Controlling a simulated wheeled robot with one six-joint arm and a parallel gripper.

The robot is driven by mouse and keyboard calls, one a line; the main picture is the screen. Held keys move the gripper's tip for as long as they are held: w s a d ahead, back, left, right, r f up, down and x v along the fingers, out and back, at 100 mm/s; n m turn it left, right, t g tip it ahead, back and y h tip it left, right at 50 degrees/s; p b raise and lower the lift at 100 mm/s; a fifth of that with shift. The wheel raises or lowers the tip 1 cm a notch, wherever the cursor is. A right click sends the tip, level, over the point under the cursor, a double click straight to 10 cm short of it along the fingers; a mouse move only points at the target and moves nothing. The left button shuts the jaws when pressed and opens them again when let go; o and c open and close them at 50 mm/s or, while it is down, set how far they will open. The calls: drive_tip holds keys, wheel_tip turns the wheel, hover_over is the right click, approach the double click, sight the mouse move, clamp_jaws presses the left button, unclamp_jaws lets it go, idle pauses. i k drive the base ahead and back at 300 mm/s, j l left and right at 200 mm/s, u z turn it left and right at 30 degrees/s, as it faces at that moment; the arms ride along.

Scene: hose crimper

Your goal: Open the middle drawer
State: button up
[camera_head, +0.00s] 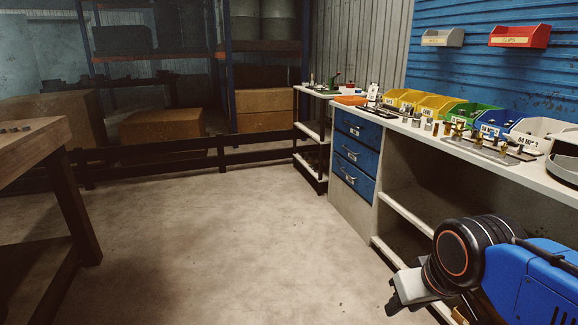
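A blue three-drawer unit is built into the left end of the workbench, right of centre in the head view. The middle drawer (362,157) has a pale metal handle (350,153) and looks shut, flush with its neighbours. The top drawer (365,131) and the bottom drawer (359,180) also look shut. My gripper (393,296) is low in the view, nearer to me than the drawers and well apart from them. It points left. Its fingertips are small and partly dark, so I cannot tell whether they are open. I see nothing held in it.
The workbench (455,151) runs right, bearing coloured bins and metal fittings. A lower shelf (405,215) lies beneath it. A narrow shelf stand (309,160) is left of the drawers. A wooden table (35,150) stands at the left. The floor (230,240) before the drawers is clear.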

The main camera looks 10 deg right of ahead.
sight(366, 158)
drive_tip(key=i+j, duration=0.1)
drive_tip(key=i, duration=1.6)
drive_tip(key=i+z, duration=0.45)
drive_tip(key=i+j+z, duration=0.25)
drive_tip(key=z, duration=0.2)
drive_tip(key=i+j+z, duration=0.95)
drive_tip(key=j+z, duration=0.35)
drive_tip(key=i+j+z, duration=0.15)
drive_tip(key=j+z, duration=0.3)
drive_tip(key=u, duration=1.4)
drive_tip(key=k+l+z, duration=0.1)
drive_tip(key=k+l, duration=0.1)
drive_tip(key=k, duration=0.05)
